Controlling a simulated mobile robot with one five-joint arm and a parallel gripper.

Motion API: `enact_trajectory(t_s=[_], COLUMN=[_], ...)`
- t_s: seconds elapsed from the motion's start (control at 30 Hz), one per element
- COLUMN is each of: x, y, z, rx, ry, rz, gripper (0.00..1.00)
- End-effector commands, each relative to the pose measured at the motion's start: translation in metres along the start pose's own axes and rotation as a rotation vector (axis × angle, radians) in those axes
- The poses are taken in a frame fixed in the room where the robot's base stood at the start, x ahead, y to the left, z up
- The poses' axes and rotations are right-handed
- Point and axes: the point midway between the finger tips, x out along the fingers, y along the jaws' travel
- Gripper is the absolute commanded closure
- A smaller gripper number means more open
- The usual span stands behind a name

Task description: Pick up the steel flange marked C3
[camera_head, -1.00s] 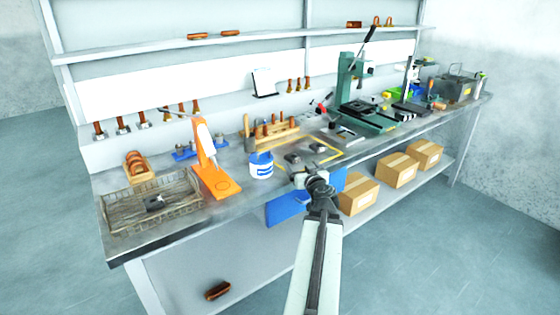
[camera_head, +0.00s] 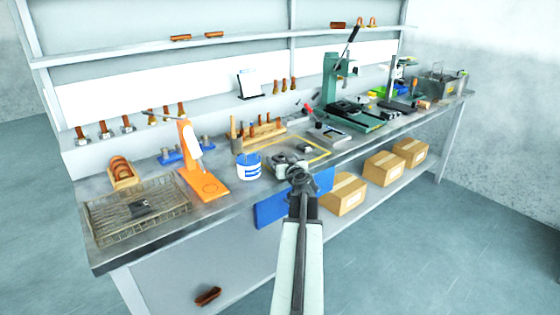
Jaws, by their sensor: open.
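Small dark metal parts lie on the bench. One dark part (camera_head: 304,148) sits inside the yellow-outlined area (camera_head: 322,157). Another dark part (camera_head: 280,157) lies at the front left of that area, partly hidden behind my gripper. A third dark part (camera_head: 139,208) lies in the wire basket (camera_head: 110,229) at the left. No C3 marking is readable on any of them, so I cannot tell which is the C3 flange. My gripper (camera_head: 286,164) is open at the bench's front edge, close to the front-left part. Whether it touches that part cannot be told.
A white-and-blue tub (camera_head: 248,168) and an orange stand (camera_head: 205,186) are left of my gripper. A green press (camera_head: 335,92) stands to the right. A blue panel (camera_head: 268,208) hangs below the bench edge. Cardboard boxes (camera_head: 343,194) stand on the lower shelf.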

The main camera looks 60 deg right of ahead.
Motion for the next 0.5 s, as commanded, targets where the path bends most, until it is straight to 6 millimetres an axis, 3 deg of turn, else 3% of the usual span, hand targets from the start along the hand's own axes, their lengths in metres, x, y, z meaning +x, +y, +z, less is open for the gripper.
enact_trajectory(t_s=[0.07,0.37,0.5], x=[-0.0006,-0.0006,-0.0006], y=[-0.0003,-0.0009,-0.0011], z=[-0.0002,-0.0002,-0.0002], rx=[0.000,0.000,0.000], ry=[0.000,0.000,0.000], rz=[0.000,-0.001,-0.001], gripper=[0.16,1.00,1.00])
